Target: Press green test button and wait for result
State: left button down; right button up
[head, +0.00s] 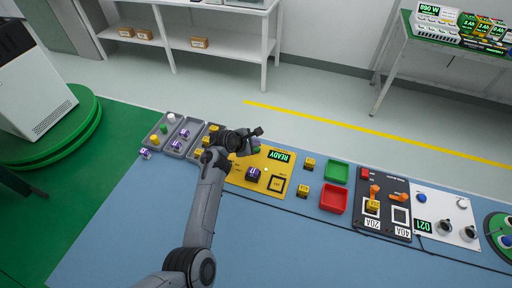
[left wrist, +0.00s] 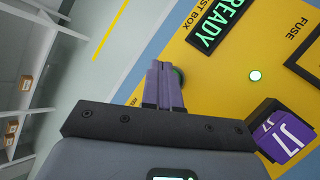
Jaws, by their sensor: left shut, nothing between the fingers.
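The yellow test box (head: 238,177) lies on the blue table, and its display (head: 279,156) reads READY in green. The green test button (left wrist: 180,76) is partly hidden behind my left gripper's fingers in the left wrist view. My left gripper (left wrist: 163,68) is shut and empty, with its fingertips at the button; I cannot tell whether they touch it. In the head view my left gripper (head: 249,147) is over the box's upper left corner. A purple fuse marked J7 (left wrist: 283,136) sits on the box, and it also shows in the head view (head: 253,173).
Grey trays (head: 160,136) with several coloured fuses stand left of the box. Right of it are loose yellow fuses (head: 303,191), a green bin (head: 336,172), a red bin (head: 333,199), a black panel (head: 366,219) and a white panel (head: 428,232).

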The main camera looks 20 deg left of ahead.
pick_arm(q)
jog(key=shift+f, duration=0.25)
pick_arm(e)
jog(key=shift+d, duration=0.15)
dwell(0.3)
pick_arm(q)
jog(key=shift+f, duration=0.35)
pick_arm(e)
jog(key=shift+r, duration=0.1)
dwell(0.4)
pick_arm(q)
jog(key=shift+r+p, duration=0.9)
jog(key=shift+p, duration=0.35)
pick_arm(e)
jog(key=shift+r, duration=1.2)
pick_arm(q)
notch_tip(320, 180, up, 5)
jog(key=p, duration=0.5)
jog(key=shift+p, duration=0.4)
pick_arm(e)
notch_tip(320, 180, up, 6)
jog(key=shift+f, duration=0.1)
